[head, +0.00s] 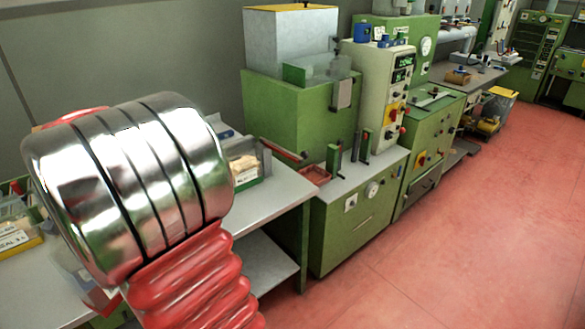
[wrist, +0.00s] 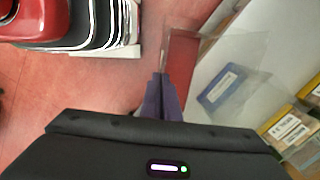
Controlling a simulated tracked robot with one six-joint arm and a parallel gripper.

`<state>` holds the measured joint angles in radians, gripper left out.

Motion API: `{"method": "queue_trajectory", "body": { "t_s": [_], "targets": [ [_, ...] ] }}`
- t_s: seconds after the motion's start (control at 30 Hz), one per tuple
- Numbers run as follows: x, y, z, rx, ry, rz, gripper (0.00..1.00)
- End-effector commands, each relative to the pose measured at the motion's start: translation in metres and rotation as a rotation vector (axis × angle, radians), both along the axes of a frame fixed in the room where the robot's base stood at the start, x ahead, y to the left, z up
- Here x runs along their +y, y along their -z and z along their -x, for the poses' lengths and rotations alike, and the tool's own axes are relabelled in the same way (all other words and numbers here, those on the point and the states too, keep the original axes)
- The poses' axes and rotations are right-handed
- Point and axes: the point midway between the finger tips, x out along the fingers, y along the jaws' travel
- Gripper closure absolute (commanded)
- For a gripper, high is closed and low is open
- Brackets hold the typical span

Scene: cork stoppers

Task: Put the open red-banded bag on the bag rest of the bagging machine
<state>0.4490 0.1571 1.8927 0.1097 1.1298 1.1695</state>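In the wrist view, my gripper (wrist: 160,80) has its purple fingers together on the near edge of a clear bag (wrist: 235,55) with a red band (wrist: 181,65). The bag hangs above the floor and the grey table edge. A blue label (wrist: 218,88) shows on it or through it; I cannot tell which. In the head view, my arm hides the gripper, and I cannot make out the bag clearly. The green bagging machine (head: 300,118) stands beyond the table, with a pale control panel (head: 385,85). I cannot pick out its bag rest for certain.
A grey table (head: 275,190) with boxes stands at the left. A box of corks (head: 243,167) is near its far end. A red tray (head: 315,175) is at the machine's near edge. Yellow-labelled boxes (wrist: 285,128) lie right of my gripper. Red floor (head: 450,230) is clear at right.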

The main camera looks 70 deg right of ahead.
Motion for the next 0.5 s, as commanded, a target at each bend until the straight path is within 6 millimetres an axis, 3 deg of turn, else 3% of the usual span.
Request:
{"method": "queue_trajectory", "body": {
  "t_s": [0.5],
  "targets": [
    [0.104,0.139,-0.051,0.011,-0.958,0.000,1.00]
  ]
}}
